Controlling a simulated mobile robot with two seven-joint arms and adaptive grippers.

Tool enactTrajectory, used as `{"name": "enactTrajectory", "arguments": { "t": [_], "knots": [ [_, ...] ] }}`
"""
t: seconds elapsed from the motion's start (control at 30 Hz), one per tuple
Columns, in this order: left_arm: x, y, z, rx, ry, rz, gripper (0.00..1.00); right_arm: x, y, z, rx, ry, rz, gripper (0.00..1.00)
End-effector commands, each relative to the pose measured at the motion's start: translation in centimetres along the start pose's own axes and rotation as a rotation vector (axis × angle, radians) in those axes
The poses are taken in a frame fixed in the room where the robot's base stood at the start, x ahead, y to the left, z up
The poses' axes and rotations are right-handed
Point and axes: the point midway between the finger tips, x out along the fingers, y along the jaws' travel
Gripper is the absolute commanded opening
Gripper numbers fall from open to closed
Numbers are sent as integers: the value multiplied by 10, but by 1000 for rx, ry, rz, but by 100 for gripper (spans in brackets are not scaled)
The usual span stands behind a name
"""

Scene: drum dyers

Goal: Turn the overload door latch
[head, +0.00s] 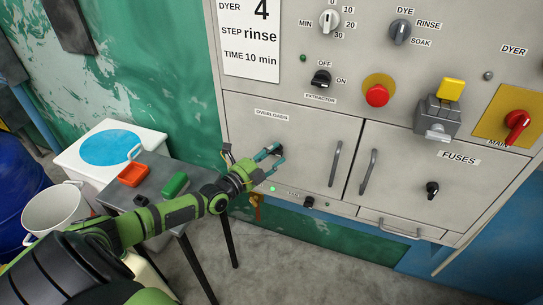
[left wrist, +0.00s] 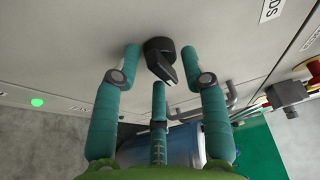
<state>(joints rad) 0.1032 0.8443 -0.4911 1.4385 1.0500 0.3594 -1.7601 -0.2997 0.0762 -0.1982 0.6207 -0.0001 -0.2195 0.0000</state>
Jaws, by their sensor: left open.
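The overload door (head: 300,130) is a grey panel labelled OVERLOADS, and it looks closed. Its black latch knob (left wrist: 157,52) shows in the left wrist view, with its pointer slanting down and right. In the head view the latch is mostly hidden behind my fingers. My left gripper (head: 275,156) is at the left half of this door, fingers towards the panel. In the left wrist view its teal fingers (left wrist: 168,72) are spread, two on either side of the latch and one below it. They look apart from the knob; contact cannot be told. My right gripper is not in view.
A door handle (head: 335,164) stands out right of my gripper. The FUSES door (head: 420,180) beside it has its own handle and black latch (head: 432,190). Above are a red button (head: 377,95) and a grey switch box (head: 437,118). A small table (head: 150,190) stands left.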

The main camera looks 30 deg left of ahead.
Motion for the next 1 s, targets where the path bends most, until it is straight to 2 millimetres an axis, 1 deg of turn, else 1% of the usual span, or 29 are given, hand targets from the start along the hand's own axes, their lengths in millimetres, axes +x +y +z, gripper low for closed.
{"name": "enactTrajectory", "arguments": {
  "t": [0.17,0.2,0.27,0.67,0.83,1.0],
  "knots": [
    [0,0,0,-1,0,1,44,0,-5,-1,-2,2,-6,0],
    [0,0,0,-1,0,1,28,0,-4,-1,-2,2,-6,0],
    [0,0,0,-1,0,1,4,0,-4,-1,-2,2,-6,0],
    [-1,3,-1,-37,0,-12,3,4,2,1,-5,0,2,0],
    [-1,6,-1,-116,-1,-44,3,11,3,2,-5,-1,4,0],
    [0,8,-2,-244,-2,-96,3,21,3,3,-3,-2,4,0]
  ]
}}
